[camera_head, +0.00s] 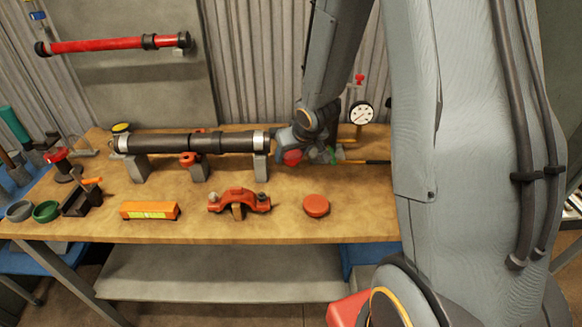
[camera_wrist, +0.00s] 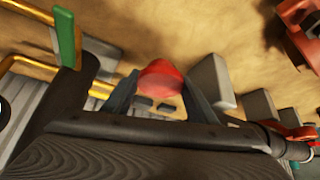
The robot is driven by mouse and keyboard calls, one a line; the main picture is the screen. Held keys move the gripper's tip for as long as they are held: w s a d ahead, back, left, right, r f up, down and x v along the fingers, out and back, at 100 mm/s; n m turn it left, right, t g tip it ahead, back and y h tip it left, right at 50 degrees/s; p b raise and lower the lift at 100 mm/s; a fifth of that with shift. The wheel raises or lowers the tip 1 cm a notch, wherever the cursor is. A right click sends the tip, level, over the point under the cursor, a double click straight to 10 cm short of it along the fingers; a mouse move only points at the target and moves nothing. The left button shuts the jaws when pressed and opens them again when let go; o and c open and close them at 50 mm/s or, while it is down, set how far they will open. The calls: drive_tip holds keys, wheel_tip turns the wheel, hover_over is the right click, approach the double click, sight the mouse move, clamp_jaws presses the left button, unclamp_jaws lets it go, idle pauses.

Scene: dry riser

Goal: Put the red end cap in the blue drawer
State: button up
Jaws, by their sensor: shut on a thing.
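My gripper (camera_head: 294,150) is shut on a rounded red piece, which looks like the red end cap (camera_head: 292,157), at the right end of the long black pipe. In the wrist view the red end cap (camera_wrist: 160,78) sits between the two grey fingers of my gripper (camera_wrist: 158,92). The fingers partly hide it. A blue unit, possibly the blue drawer (camera_head: 359,253), shows under the right part of the bench. My arm hides part of it, and I cannot tell whether it is open.
A separate orange-red disc (camera_head: 316,205) lies on the wooden bench (camera_head: 280,228). The black pipe (camera_head: 195,143) rests on grey blocks. An orange clamp (camera_head: 239,202) and an orange box (camera_head: 149,210) lie in front. A pressure gauge (camera_head: 361,113) stands behind my gripper.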

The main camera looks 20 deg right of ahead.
sight(291, 164)
drive_tip(key=shift+f, duration=1.9)
drive_tip(key=shift+f, duration=0.1)
drive_tip(key=o, duration=0.8)
drive_tip(key=shift+f, duration=0.1)
drive_tip(key=shift+c, duration=0.2)
drive_tip(key=o, duration=0.4)
drive_tip(key=shift+o, duration=0.2)
